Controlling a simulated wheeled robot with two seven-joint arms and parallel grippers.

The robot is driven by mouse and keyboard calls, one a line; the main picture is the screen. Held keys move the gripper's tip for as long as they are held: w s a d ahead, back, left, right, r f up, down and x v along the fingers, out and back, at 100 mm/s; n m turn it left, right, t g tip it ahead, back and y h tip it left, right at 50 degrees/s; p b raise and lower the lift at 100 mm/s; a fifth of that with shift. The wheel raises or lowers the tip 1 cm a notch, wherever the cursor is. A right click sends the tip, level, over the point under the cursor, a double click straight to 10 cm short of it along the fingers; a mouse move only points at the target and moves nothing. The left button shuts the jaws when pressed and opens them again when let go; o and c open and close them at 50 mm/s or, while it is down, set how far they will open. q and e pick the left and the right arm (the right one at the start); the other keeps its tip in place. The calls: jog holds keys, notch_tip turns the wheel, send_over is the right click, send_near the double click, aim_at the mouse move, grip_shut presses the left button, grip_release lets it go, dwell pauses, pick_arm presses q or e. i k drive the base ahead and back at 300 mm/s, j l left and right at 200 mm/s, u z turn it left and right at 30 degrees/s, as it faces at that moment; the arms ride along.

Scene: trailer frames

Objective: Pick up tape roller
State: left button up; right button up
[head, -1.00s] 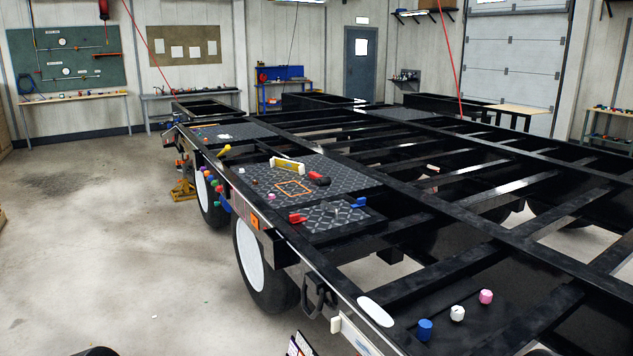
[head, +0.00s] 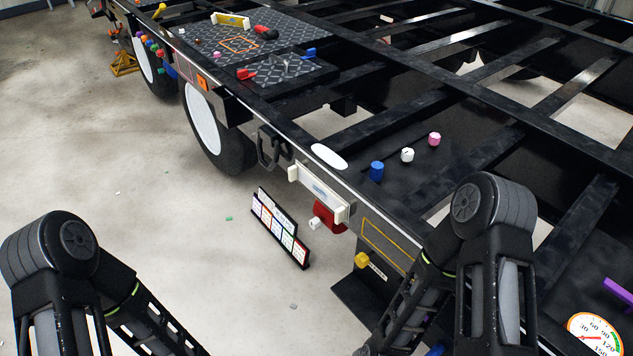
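No object here can be clearly made out as a tape roller. A small red and black item (head: 266,33) lies on the dark patterned plate (head: 290,47) on the trailer frame, at the upper left of the head view. It is too small to identify surely. A yellow and white bar-shaped item (head: 231,20) lies beside it.
The black trailer frame fills the right side, with open gaps between its beams. Blue (head: 376,170), white (head: 407,155) and pink (head: 434,139) knobs stand on it. A panel of cards (head: 280,227) stands by the frame's side. The floor at left is mostly clear.

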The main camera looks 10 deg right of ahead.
aim_at(259, 29)
jog(key=u, duration=1.3)
jog(key=i, duration=2.45)
jog(key=i+j, duration=0.1)
jog(key=i, duration=2.4)
jog(key=l+z, duration=0.1)
jog(key=z, duration=4.45)
